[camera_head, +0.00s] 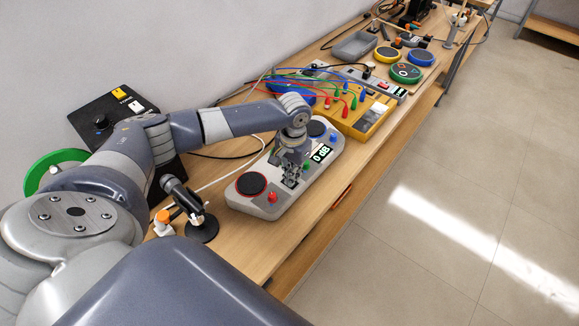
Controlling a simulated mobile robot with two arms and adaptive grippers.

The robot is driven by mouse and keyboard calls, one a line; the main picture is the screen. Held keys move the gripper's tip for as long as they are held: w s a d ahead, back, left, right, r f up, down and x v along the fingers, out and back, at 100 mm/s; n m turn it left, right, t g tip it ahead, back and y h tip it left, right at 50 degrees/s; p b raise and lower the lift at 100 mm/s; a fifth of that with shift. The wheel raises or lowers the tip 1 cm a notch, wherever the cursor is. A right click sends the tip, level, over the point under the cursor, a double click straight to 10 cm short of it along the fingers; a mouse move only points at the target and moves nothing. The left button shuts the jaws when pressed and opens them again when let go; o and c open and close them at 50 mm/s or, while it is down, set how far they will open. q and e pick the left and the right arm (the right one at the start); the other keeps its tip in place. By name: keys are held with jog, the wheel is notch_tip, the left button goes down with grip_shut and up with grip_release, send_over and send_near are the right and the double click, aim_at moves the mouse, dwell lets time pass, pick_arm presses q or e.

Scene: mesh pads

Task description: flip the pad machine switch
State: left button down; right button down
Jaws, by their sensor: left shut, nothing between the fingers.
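The pad machine (296,190) is a light grey box lying on the wooden bench. It has a black round pad with a red rim (251,184) at its near end and a dark blue pad (316,130) at its far end. A display reading "0 dB" (321,153) sits on its right side, with a red button (272,196) near the front. My left gripper (290,182) is shut and empty, pointing down over the middle of the machine. It covers that part, so I cannot make out the switch or tell whether the fingers touch it. My right gripper is not in view.
A microphone on a black stand (203,229) stands close on the near left. The floor right of the bench is clear.

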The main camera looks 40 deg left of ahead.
pick_arm(q)
jog(key=shift+f, duration=0.6)
jog(key=shift+r, duration=0.1)
jog(key=shift+r+p, duration=0.8)
jog(key=shift+p, duration=0.15)
notch_tip(320, 180, up, 5)
jog(key=p, duration=0.6)
jog(key=shift+r, duration=0.2)
jog(key=shift+f, duration=0.1)
